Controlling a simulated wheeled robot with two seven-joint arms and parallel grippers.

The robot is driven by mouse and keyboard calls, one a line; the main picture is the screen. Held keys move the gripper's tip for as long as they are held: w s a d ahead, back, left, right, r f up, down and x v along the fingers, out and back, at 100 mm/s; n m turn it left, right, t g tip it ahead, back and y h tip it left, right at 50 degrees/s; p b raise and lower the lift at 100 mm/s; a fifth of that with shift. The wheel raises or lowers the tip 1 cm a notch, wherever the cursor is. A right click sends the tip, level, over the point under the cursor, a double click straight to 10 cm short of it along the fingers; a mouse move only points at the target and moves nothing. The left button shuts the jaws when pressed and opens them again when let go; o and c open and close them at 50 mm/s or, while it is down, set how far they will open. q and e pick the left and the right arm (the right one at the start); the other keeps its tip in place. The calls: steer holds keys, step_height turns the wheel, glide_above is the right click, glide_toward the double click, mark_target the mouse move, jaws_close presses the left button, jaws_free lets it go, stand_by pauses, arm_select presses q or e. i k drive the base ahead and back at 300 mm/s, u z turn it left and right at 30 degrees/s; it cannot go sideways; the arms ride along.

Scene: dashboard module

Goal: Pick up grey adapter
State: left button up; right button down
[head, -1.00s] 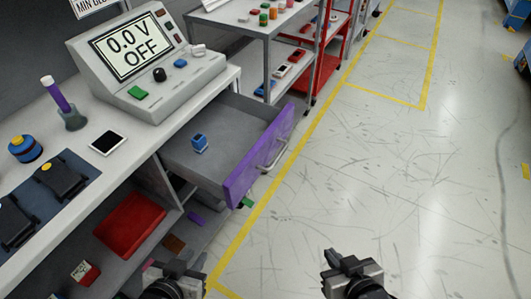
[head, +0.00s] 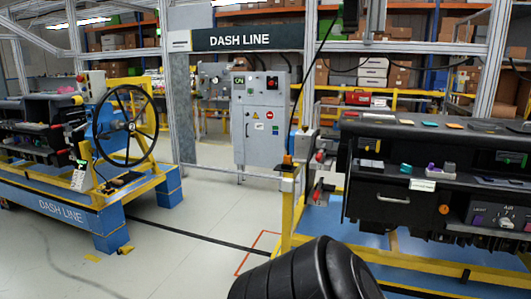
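I cannot pick out the grey adapter for certain. A small pale grey piece (head: 449,168) lies on the shelf of the black dashboard module (head: 385,185) at the right, beside a purple piece. It is too small to tell what it is. Neither of my grippers is in view. Only a black rounded part, apparently of my own arm, shows at the bottom middle and hides the floor there.
A blue and yellow stand (head: 100,215) with a steering wheel (head: 126,126) is at the left. A grey cabinet (head: 262,130) stands at the back under the DASH LINE sign (head: 248,38). A yellow post (head: 287,210) edges the right station. Open floor (head: 175,265) lies between the stations.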

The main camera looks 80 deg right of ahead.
mark_target(449, 167)
steer(key=z, duration=5.3)
steer(key=i, duration=3.35)
steer(key=u, duration=3.15)
